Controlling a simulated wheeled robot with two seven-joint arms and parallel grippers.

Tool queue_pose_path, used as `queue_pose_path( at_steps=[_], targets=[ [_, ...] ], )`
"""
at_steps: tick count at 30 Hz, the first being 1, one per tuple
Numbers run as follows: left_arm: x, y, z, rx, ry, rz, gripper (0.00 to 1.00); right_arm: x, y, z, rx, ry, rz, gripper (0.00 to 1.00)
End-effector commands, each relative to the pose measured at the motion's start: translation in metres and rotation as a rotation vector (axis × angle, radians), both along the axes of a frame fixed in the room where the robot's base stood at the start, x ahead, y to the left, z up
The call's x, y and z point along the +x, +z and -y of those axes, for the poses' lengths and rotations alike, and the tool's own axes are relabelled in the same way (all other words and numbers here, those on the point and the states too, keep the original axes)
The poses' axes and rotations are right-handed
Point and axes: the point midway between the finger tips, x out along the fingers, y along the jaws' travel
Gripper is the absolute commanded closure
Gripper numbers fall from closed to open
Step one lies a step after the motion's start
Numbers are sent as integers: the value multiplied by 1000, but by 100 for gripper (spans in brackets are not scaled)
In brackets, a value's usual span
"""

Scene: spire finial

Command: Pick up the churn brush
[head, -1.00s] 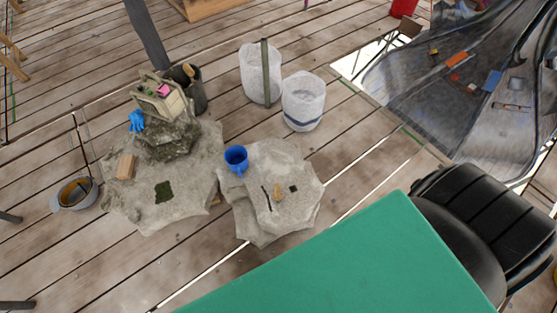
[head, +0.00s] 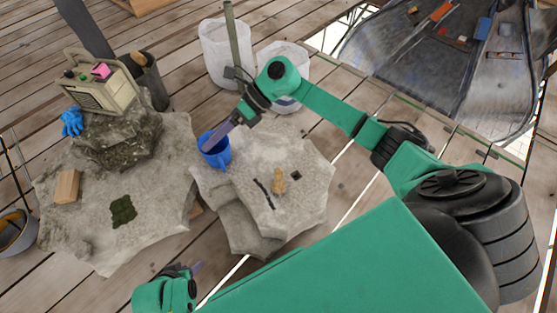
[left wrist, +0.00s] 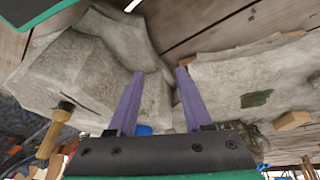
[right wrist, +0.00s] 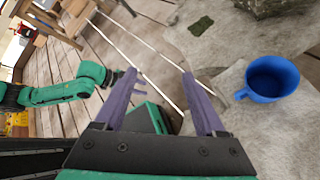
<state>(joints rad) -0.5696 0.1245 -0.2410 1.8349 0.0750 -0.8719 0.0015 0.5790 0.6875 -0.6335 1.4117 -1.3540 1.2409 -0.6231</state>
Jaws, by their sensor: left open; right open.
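A small wooden-handled object (head: 279,181), possibly the churn brush, rests on the right-hand stone. It also shows in the left wrist view as a wooden handle with a dark end (left wrist: 52,135). A brown, brush-like top (head: 138,58) sticks out of a dark pot behind the radio; I cannot tell which is the churn brush. My right gripper (head: 215,139) is open and empty, above or beside the blue mug (head: 216,154); the mug is right of its fingers in the right wrist view (right wrist: 270,78). My left gripper (head: 195,268) is open and empty, low near the green panel.
The left stone (head: 165,205) carries a wooden block (head: 67,186), a dark green patch (head: 122,211), blue gloves (head: 72,121) and a radio (head: 100,88). White bins (head: 225,50) stand behind. A bucket (head: 15,232) is at the left edge.

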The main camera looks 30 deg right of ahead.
Motion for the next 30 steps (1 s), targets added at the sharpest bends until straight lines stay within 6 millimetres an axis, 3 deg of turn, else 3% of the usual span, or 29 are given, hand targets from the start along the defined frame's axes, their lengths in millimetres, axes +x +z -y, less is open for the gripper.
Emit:
queue_pose_path(
  at_steps=[1, 3, 6, 10, 14, 21, 30],
  targets=[
    [7, -36, 6, -18, -5, 25, 50, -14, -58, 15, -169, 140, 98, 28],
    [14, -37, 14, -43, -13, 52, 50, -31, -96, 48, -427, 327, 200, 28],
    [19, -31, 21, -70, -24, 83, 50, -42, -127, 101, -736, 503, 266, 28],
    [20, -17, 26, -90, -33, 103, 50, -47, -132, 141, -945, 594, 277, 28],
    [23, -17, 36, -121, -39, 147, 50, -48, -143, 146, -973, 608, 268, 28],
    [36, -37, 73, -258, -36, 337, 50, -48, -204, 145, -967, 605, 268, 28],
    [37, -47, 96, -372, -10, 489, 50, -49, -245, 146, -965, 604, 269, 28]
  ],
)
